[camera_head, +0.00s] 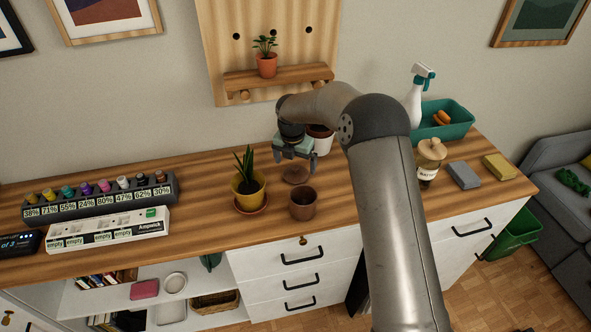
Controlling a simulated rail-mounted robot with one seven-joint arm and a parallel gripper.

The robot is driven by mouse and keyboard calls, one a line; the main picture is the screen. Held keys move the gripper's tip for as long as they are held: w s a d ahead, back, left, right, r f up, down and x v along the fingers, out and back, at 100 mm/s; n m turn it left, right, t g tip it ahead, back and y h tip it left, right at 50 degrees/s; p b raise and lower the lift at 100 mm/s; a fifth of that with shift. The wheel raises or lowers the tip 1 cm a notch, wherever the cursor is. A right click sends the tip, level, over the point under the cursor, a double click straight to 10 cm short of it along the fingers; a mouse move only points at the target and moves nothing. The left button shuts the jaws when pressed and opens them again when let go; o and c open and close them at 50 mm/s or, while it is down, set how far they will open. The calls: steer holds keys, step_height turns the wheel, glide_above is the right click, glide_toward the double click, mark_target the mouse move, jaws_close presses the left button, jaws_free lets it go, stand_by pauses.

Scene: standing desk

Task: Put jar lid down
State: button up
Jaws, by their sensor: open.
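A glass jar (429,172) with a partly readable label stands on the desk at the right. A tan, knobbed lid (432,149) appears to sit on top of it. My gripper (295,160) is left of the jar, over the back middle of the desk. It points down with its fingers apart, and I see nothing held between them. A flat round brown disc (295,174) lies on the desk just below the gripper; I cannot tell whether it is a lid or a saucer. My arm hides part of the desk between gripper and jar.
A potted plant (249,188) and an empty brown pot (302,203) stand in front of the gripper. A white pot (322,140) is behind it. A spray bottle (416,97), a teal bin (446,120), a grey block (464,175) and a yellow block (499,167) are at the right.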

mark_target(294, 177)
step_height(294, 177, up, 8)
steer(key=s, duration=0.1)
steer(key=shift+b, duration=0.35)
steer(key=s+d+r+m, duration=0.4)
steer(key=s+d+m, duration=0.2)
steer(key=s+m, duration=0.25)
steer(key=s+d+r+m, duration=0.4)
steer(key=s+d+m, duration=0.25)
steer(key=s, duration=0.25)
steer(key=s+d+f+m, duration=0.1)
steer(key=s+d+m, duration=0.2)
steer(key=s+m, duration=0.5)
steer(key=s+d+f+m+g, duration=0.1)
steer(key=s+d+f+m, duration=0.1)
steer(key=s+m, duration=0.6)
steer(key=s+d, duration=0.1)
steer(key=s, duration=0.5)
steer(key=shift+d+m+y, duration=0.2)
steer(key=shift+m+y, duration=0.1)
